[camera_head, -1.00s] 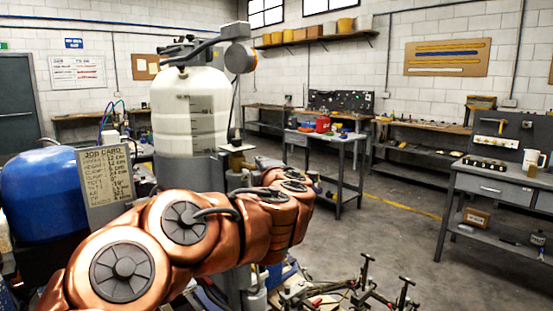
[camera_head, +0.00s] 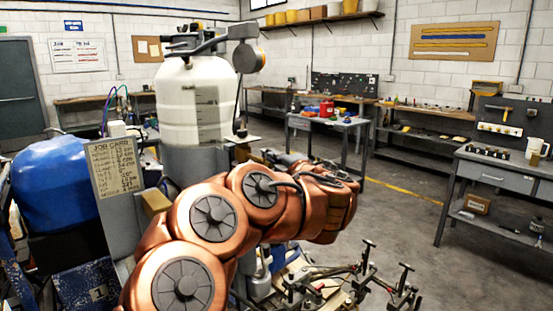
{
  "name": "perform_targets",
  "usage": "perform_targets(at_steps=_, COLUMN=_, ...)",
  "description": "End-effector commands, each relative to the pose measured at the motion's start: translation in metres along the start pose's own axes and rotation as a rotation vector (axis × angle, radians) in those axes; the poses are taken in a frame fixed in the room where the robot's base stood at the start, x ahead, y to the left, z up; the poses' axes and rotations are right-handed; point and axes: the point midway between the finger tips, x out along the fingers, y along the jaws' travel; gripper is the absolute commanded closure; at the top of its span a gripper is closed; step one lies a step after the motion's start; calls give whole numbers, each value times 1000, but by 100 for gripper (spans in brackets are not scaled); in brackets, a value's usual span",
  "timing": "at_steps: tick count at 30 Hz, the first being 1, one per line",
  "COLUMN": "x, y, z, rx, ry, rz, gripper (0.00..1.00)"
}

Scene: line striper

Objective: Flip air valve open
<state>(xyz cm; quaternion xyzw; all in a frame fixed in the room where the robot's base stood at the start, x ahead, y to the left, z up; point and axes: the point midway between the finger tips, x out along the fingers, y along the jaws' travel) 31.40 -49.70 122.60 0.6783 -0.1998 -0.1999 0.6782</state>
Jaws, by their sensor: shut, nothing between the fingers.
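My copper arm (camera_head: 262,190) reaches across the lower middle of the view, its far end bent toward the right. My gripper cannot be made out; the arm's end links hide that area. The striper's tall white tank (camera_head: 180,105) stands behind the arm, with a large blue tank (camera_head: 50,185) at the left. A small plate with a black knob (camera_head: 240,130) sits at the white tank's right side. I cannot tell which part is the air valve. Much of the machine's middle is hidden behind my arm.
A job card (camera_head: 110,167) stands between the two tanks. Clamps and rods (camera_head: 360,280) lie low at the front right, close under my arm. Workbenches (camera_head: 500,175) line the back and right. The grey floor (camera_head: 400,215) between them is clear.

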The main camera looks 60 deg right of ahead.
Motion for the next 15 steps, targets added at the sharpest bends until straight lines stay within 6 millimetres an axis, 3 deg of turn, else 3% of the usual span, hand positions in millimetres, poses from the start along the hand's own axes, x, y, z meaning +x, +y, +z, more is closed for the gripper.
perform_targets(at_steps=8, x=-1, y=0, z=-3, rx=0, ry=-1, rz=0, gripper=100)
perform_targets(at_steps=15, x=-7, y=0, z=-25, rx=-1, ry=2, rz=1, gripper=100)
